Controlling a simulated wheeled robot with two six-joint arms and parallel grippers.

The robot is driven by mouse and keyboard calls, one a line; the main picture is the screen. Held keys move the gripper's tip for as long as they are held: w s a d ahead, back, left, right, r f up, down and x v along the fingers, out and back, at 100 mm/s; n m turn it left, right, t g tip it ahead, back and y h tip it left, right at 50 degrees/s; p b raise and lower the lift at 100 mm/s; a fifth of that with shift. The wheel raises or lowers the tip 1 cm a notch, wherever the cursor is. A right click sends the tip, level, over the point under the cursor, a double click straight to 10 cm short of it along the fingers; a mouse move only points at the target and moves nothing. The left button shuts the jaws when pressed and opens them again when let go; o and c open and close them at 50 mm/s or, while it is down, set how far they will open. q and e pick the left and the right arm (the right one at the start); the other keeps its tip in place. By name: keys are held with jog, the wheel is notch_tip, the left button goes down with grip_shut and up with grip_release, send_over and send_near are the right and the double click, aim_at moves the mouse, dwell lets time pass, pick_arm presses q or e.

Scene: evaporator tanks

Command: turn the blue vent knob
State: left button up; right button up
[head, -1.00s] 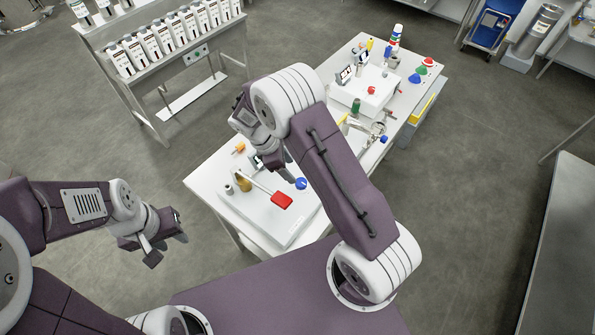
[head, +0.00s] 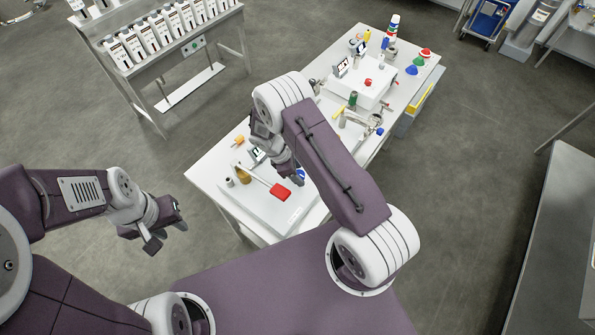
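A blue knob (head: 302,174) sits on the white panel (head: 284,215) at the near end of the table, and I take it for the vent knob. It is partly hidden by my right gripper (head: 293,178), which is right over or beside it. I cannot tell whether they touch. The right fingers are small and overlap, so I cannot see a gap or a grip. My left gripper (head: 167,234) hangs over the floor left of the table, empty, with its fingers apart.
A red-handled lever (head: 280,191), a yellow-brown post (head: 240,178) and an orange knob (head: 239,141) are close by on the left. Another blue part (head: 379,131) lies farther along the table (head: 212,190).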

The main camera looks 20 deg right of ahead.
grip_shut()
